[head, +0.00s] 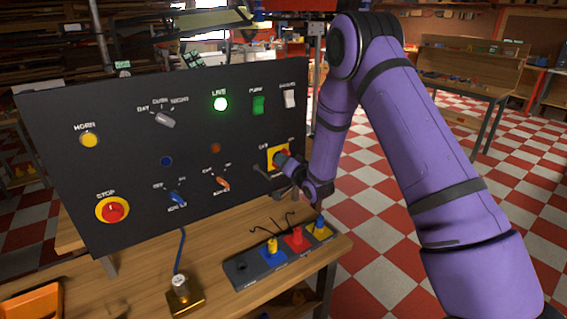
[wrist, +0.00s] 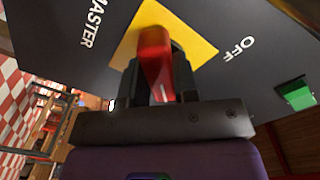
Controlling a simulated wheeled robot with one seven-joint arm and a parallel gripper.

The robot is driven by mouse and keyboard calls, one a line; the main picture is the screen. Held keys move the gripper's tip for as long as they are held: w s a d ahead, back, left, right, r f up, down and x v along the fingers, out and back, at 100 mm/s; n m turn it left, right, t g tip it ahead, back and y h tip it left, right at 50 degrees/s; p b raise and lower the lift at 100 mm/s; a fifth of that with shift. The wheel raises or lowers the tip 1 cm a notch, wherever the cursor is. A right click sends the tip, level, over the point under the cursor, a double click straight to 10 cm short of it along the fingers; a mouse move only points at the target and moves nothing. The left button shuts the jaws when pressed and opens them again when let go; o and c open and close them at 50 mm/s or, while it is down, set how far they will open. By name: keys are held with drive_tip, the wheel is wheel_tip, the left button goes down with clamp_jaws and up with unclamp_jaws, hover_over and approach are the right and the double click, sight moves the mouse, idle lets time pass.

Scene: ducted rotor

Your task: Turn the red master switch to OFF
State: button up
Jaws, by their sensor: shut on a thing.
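The red master switch (wrist: 155,62) sits on a yellow square plate (wrist: 196,46) on the black panel. In the wrist view its red handle is between my gripper's dark fingers, and my gripper (wrist: 162,82) is shut on it. The word OFF shows to the right of the plate and MASTER to the left. In the head view, the yellow plate (head: 271,153) is at the panel's lower right, and my gripper (head: 284,166) covers most of the switch. I cannot tell the handle's exact setting.
Below, a wooden bench carries a grey block (head: 243,267) with coloured plugs and a brass-based piece (head: 181,293).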

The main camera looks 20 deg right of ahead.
drive_tip(key=shift+d+n, duration=0.2)
drive_tip(key=shift+n, duration=8.6)
drive_tip(key=o, duration=0.9)
drive_tip(key=v, duration=1)
drive_tip(key=shift+s+d, duration=0.1)
drive_tip(key=shift+s, duration=0.25)
